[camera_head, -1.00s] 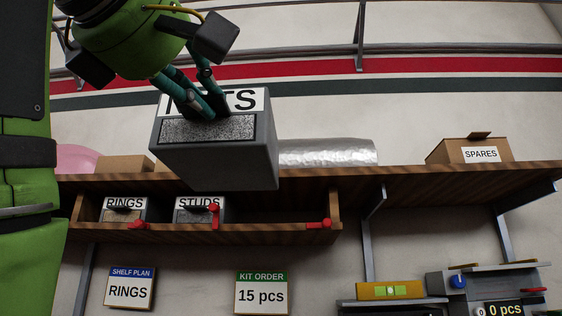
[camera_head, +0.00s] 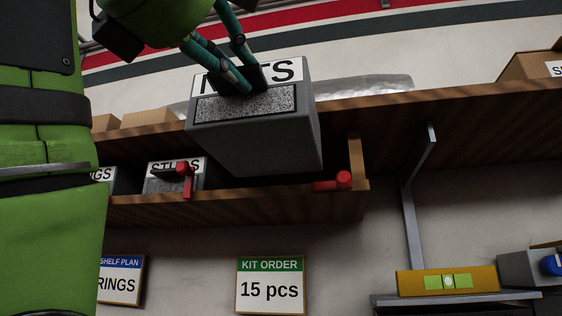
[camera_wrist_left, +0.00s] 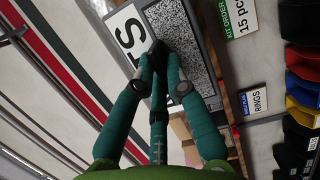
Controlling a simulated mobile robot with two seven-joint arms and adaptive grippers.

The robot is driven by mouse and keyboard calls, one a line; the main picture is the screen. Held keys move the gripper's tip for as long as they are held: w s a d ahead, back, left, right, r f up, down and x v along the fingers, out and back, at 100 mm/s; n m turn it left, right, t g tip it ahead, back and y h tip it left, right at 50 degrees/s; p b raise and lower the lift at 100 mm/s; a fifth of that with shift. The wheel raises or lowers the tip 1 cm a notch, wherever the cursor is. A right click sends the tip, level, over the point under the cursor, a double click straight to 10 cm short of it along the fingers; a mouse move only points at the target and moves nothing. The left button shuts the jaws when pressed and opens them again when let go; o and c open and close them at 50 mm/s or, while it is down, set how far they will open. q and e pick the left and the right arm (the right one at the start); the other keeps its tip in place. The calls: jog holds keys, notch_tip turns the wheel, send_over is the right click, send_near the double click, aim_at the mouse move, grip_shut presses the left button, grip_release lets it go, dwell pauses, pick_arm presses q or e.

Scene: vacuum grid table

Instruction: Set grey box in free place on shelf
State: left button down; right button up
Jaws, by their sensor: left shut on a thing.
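The grey box (camera_head: 262,148) has a white label, partly covered by my fingers, ending in "TS", and a speckled front panel. My left gripper (camera_head: 240,82) is shut on it at the top of the panel. The left wrist view shows the gripper (camera_wrist_left: 160,72) against the box (camera_wrist_left: 185,48). The box hangs in front of the wooden shelf (camera_head: 240,206), overlapping the right part of its lower bay in the picture. A STUDS box (camera_head: 160,184) and a partly hidden rings box (camera_head: 122,182) stand in the bay at left. The space behind the held box is mostly hidden. My right gripper is out of view.
Red-handled parts (camera_head: 184,180) show at the STUDS box and at the bay's right end (camera_head: 335,182). The upper board (camera_head: 375,110) carries cartons and a silvery roll (camera_head: 370,88). A kit order sign (camera_head: 270,287) and a shelf plan sign (camera_head: 120,280) hang below.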

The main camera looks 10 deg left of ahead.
aim_at(273, 167)
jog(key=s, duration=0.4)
pick_arm(q)
jog(key=shift+w+a+r, duration=0.1)
jog(key=shift+w+r, duration=0.05)
jog(key=shift+w, duration=1.8)
jog(key=shift+w+p, duration=0.35)
jog(key=shift+w, duration=0.85)
jog(key=shift+w+p, duration=0.45)
jog(key=shift+w, duration=1.55)
jog(key=shift+w+p, duration=1.25)
jog(key=shift+w, duration=2.3)
jog(key=w, duration=0.2)
jog(key=w+p, duration=0.2)
jog(key=w, duration=0.1)
jog(key=shift+w+f, duration=0.3)
jog(key=shift+f, duration=0.05)
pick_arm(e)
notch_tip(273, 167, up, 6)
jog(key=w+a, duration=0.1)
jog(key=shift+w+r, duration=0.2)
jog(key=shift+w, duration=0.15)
